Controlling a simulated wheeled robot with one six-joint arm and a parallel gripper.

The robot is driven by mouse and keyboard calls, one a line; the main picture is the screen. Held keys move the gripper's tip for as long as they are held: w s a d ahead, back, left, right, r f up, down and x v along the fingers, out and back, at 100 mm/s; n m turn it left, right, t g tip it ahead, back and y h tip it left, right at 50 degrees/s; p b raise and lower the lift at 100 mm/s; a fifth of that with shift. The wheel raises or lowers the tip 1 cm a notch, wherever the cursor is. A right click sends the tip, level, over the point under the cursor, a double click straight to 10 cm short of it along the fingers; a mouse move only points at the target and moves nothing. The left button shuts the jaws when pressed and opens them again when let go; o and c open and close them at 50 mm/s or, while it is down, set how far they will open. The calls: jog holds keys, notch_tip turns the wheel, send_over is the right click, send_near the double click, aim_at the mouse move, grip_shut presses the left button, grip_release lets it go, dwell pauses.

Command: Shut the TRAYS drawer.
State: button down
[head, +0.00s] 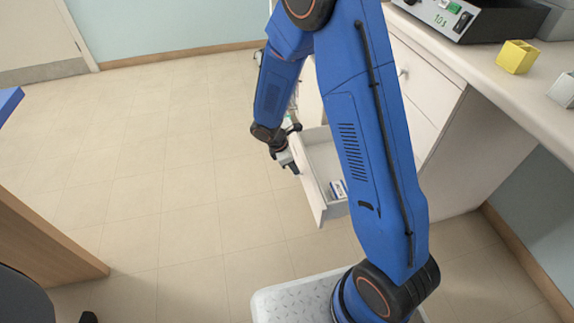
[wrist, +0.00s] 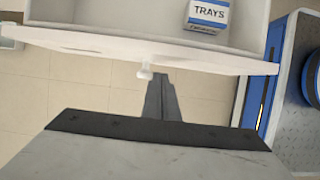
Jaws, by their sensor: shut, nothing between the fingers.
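The drawer (head: 307,188) is pulled out of the white cabinet, low down, partly hidden behind my arm. In the wrist view its white front panel (wrist: 215,60) crosses the top of the picture, with a small pale knob (wrist: 145,72) on its outer face. A white and blue box marked TRAYS (wrist: 208,13) lies inside the drawer; it also shows in the head view (head: 338,189). My gripper (head: 293,168) is outside the drawer, by its front. In the wrist view its fingers (wrist: 160,80) are shut and empty, close to the knob; I cannot tell whether they touch the panel.
The white cabinet (head: 425,90) stands under a counter (head: 520,95) bearing a device (head: 455,18) and a yellow block (head: 517,57). A wooden desk (head: 40,225) is at the left. The tiled floor (head: 170,180) in front of the drawer is clear.

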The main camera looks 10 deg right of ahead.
jog(key=shift+d, duration=1)
jog(key=d, duration=2.9)
jog(key=shift+d, duration=0.25)
